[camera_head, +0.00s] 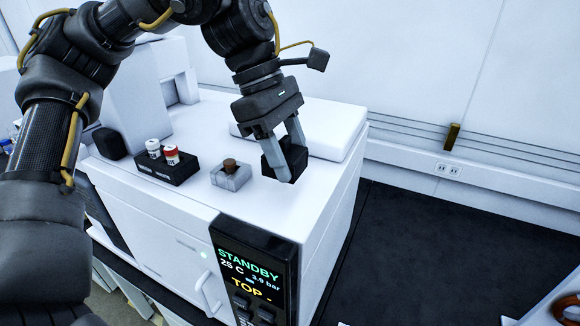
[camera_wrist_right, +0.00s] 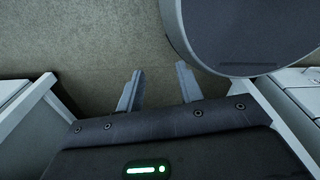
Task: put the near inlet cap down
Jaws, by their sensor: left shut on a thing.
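My left gripper (camera_head: 290,155) is shut on a black, block-shaped cap (camera_head: 272,163), which I take to be the near inlet cap. It holds the cap low over the white top of the instrument (camera_head: 213,125); I cannot tell whether the cap touches that surface. The fingers hide part of the cap. A small grey block with a brown round top (camera_head: 230,172) stands just left of the cap, apart from it. In the right wrist view, my right gripper (camera_wrist_right: 158,85) is open and empty above the floor.
A black rack (camera_head: 165,172) with a white-capped and a red-capped vial stands further left. A raised white panel (camera_head: 318,135) lies behind the held cap. The lit display (camera_head: 252,275) is at the front corner. A grey rounded part (camera_wrist_right: 240,35) is near the right gripper.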

